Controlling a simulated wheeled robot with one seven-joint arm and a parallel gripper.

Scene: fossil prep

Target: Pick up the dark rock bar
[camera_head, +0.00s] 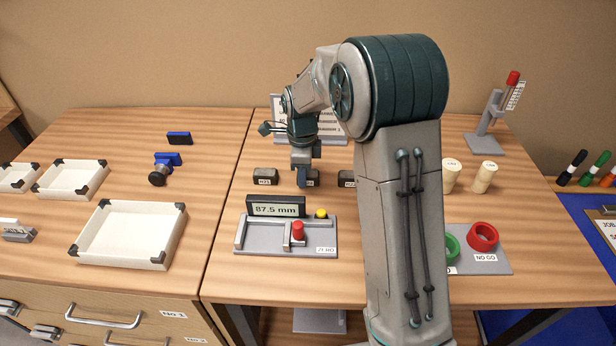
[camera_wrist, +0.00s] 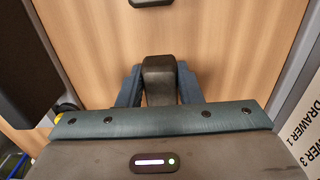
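The left one (camera_head: 265,175) and the right one (camera_head: 347,178) stand clear of my gripper. The middle dark rock bar (camera_head: 313,178) is partly hidden by my gripper (camera_head: 303,178), which is lowered over it. In the wrist view, a dark bar (camera_wrist: 160,75) lies between the two blue-grey fingers of my gripper (camera_wrist: 160,88), one on each side. The fingers are very close to its sides; I cannot tell whether they touch it.
A gauge (camera_head: 275,207) reading 87.5 mm sits in front of the bars, on a grey plate with a red knob (camera_head: 297,230). White trays (camera_head: 123,262) are at left. Red (camera_head: 482,236) and green rings and pale cylinders (camera_head: 484,177) are at right. A sign stands behind.

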